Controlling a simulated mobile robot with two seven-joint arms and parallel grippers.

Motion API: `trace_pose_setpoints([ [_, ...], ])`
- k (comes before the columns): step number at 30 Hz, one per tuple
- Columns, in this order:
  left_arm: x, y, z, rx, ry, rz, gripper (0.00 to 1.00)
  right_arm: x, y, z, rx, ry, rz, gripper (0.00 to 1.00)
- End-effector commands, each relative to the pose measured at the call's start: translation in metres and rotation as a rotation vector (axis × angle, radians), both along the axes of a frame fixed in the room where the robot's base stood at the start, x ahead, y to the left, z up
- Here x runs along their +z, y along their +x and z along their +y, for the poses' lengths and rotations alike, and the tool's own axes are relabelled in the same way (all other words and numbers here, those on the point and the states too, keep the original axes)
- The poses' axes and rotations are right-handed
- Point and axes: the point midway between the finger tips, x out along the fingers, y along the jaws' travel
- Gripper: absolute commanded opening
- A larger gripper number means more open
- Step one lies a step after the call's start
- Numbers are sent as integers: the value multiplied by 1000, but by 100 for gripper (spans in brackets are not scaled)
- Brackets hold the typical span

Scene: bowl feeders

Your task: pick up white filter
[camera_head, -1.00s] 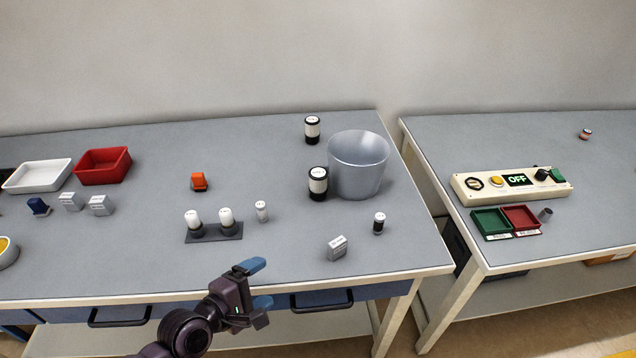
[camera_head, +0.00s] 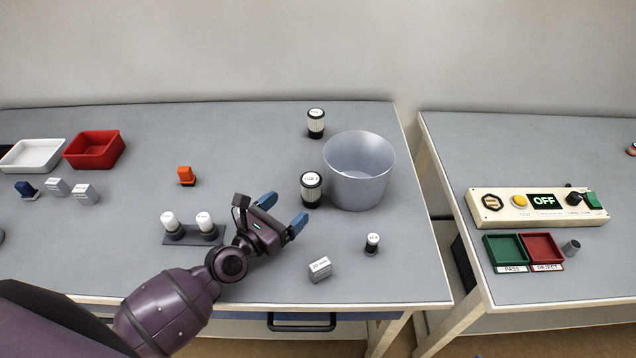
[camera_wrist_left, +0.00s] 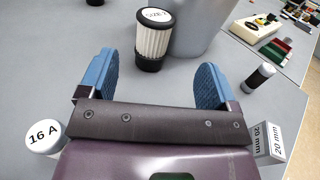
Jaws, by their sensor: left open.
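A white pleated filter (camera_head: 311,190) with black ends stands upright on the table, just left of the metal bucket. In the left wrist view the same filter (camera_wrist_left: 154,42), its top marked with a size label, stands beyond and between my fingertips. A second, similar white filter (camera_head: 316,124) stands farther back. My left gripper (camera_head: 284,212) is open and empty, low over the table at the near left of the closer filter and apart from it. Its blue fingers (camera_wrist_left: 157,66) point toward that filter. My right gripper is not in view.
The metal bucket (camera_head: 358,172) stands close at the filter's right. A small white-and-black cylinder (camera_head: 372,244) and a grey box (camera_head: 320,269) stand nearer. A holder with two white-topped pieces (camera_head: 187,239) is left of the gripper.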

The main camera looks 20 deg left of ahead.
Motion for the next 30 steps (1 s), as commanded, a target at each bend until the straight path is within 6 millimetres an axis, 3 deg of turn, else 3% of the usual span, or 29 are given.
trace_pose_setpoints([
  [6, 2, 31, -12, 0, 1, -3, 84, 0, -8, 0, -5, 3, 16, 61],
  [14, 2, 46, -18, -1, 3, -1, 84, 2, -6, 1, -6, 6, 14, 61],
  [24, 10, 86, -28, -1, 2, -2, 84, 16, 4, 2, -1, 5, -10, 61],
  [30, 9, 94, -31, -1, 4, -2, 84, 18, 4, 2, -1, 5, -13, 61],
])
